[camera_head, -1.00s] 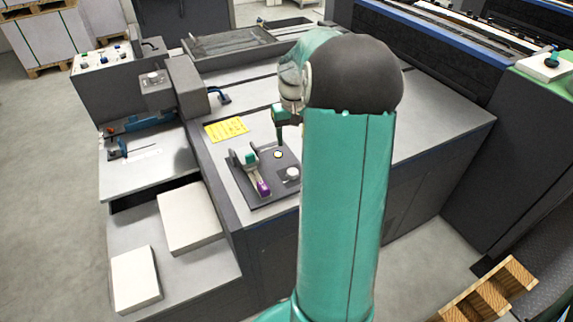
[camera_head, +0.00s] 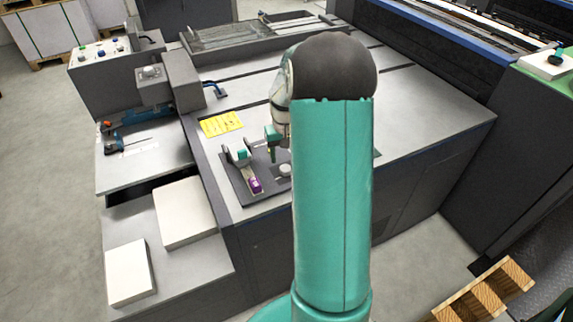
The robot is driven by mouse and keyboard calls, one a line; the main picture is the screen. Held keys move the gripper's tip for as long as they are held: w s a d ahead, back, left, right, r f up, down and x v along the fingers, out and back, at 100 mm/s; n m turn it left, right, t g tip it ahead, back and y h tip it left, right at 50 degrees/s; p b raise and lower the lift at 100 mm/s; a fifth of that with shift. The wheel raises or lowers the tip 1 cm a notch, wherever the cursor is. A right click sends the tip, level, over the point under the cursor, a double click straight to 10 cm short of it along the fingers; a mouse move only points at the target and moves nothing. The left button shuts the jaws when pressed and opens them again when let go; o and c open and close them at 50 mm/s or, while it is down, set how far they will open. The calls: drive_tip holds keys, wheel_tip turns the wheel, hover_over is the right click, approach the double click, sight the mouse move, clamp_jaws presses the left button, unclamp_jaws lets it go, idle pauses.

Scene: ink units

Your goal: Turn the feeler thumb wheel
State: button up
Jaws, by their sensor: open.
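A dark control plate (camera_head: 240,187) lies on the machine's grey top, left of my upright teal arm. On it is a slim fixture with a teal piece (camera_head: 242,154) at its far end and a purple piece (camera_head: 256,185) at its near end. A pale round knob (camera_head: 285,170) sits at the plate's right, close to my arm. I cannot tell which of these is the feeler thumb wheel. My gripper (camera_head: 272,154) is small in view, pointing down above the plate, right of the teal piece. It is open, and no object shows in it. My arm hides part of the plate's right side.
A yellow label (camera_head: 221,124) lies behind the plate. The machine top right of my arm is clear.

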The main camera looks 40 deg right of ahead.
sight(285, 168)
wheel_tip(285, 168, down, 5)
drive_tip(key=shift+f, duration=0.1)
drive_tip(key=shift+c, duration=0.3)
